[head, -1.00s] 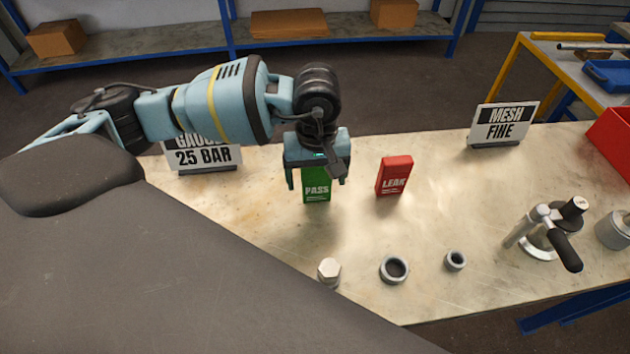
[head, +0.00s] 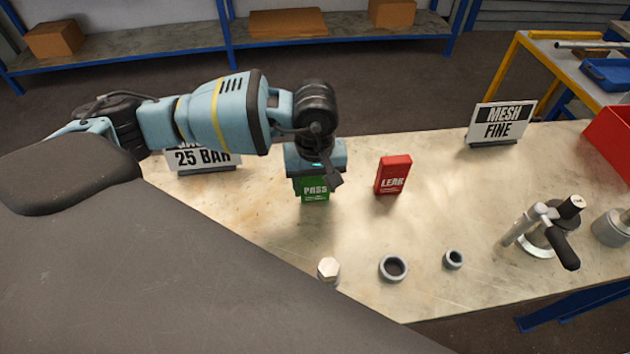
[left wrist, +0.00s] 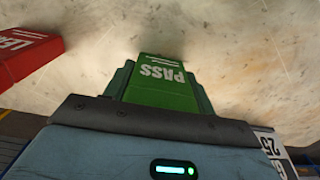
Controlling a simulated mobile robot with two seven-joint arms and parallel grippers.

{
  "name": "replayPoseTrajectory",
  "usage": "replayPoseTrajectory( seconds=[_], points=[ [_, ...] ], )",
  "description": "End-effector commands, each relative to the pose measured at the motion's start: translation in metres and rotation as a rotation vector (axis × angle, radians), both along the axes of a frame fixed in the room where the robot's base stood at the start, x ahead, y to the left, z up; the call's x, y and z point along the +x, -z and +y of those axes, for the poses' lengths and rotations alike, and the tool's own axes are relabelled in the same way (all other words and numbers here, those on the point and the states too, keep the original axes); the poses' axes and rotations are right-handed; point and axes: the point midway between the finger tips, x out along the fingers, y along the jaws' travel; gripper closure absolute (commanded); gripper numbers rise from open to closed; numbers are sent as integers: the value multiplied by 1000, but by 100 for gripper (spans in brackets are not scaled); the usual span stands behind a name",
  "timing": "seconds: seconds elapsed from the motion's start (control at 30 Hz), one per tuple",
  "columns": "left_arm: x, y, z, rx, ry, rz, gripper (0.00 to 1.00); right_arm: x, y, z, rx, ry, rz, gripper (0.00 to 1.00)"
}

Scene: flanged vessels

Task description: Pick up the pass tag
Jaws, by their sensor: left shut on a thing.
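The green pass tag (head: 315,190) stands upright on the workbench, below my left gripper (head: 314,180) in the head view. My left gripper is shut on the tag, with its palm just above the tag's top. In the left wrist view the pass tag (left wrist: 162,84) sits between the two fingers, its PASS lettering visible. The upper part of the tag is hidden by the gripper in the head view. I cannot tell whether its base touches the bench. My right gripper is not in view.
A red leak tag (head: 393,175) stands right of the pass tag. Sign plates stand behind, one reading MESH FINE (head: 502,123). The bench (head: 430,225) is clear between them.

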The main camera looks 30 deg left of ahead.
Motion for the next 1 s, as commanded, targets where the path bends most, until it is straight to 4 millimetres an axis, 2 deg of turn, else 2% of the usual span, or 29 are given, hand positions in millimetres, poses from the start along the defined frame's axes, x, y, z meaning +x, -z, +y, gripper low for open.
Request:
replayPoseTrajectory(
  seconds=[0.13, 0.23, 0.5, 0.7, 1.0],
  points=[
    [0, -4, 0, -1, 0, -2, 66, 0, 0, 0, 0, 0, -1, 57],
    [1, -14, 0, 0, 0, -3, 66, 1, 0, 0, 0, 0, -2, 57],
    [1, -64, 0, -1, 0, -4, 66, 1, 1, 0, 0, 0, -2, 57],
    [1, -91, 0, -1, 1, -2, 66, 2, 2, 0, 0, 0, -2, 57],
    [0, -100, 0, 0, 1, 0, 66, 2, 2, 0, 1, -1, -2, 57]
  ],
)
